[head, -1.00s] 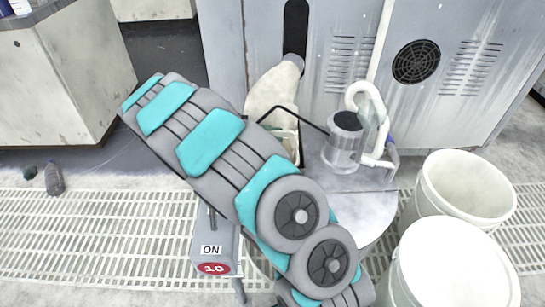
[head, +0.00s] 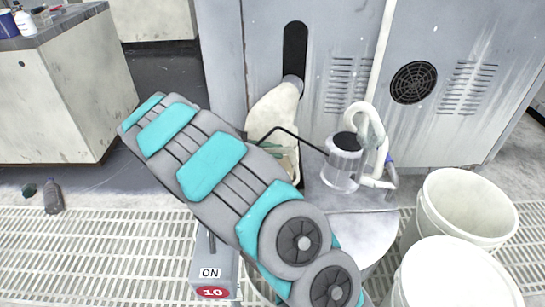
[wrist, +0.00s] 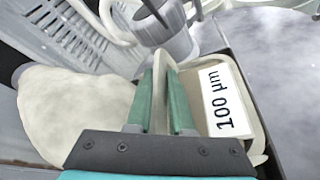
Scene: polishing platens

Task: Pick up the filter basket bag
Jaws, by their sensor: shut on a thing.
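The filter basket bag (wrist: 222,100) is a pale beige holder with a white "100 µm" label, seen close up in the wrist view. My gripper (wrist: 163,78) has green fingers, shut on its thin beige wall to the left of the label. In the head view a small part of the basket bag (head: 288,163) shows just beyond my arm, below a black bent rod.
A cream bag (head: 274,112) hangs from a pipe on the grey machine (head: 350,40), beside the basket. A clear pump canister (head: 343,165) with white hose stands right of it. Two white buckets (head: 465,205) stand at right. A grey "ON" box (head: 212,262) is below my arm.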

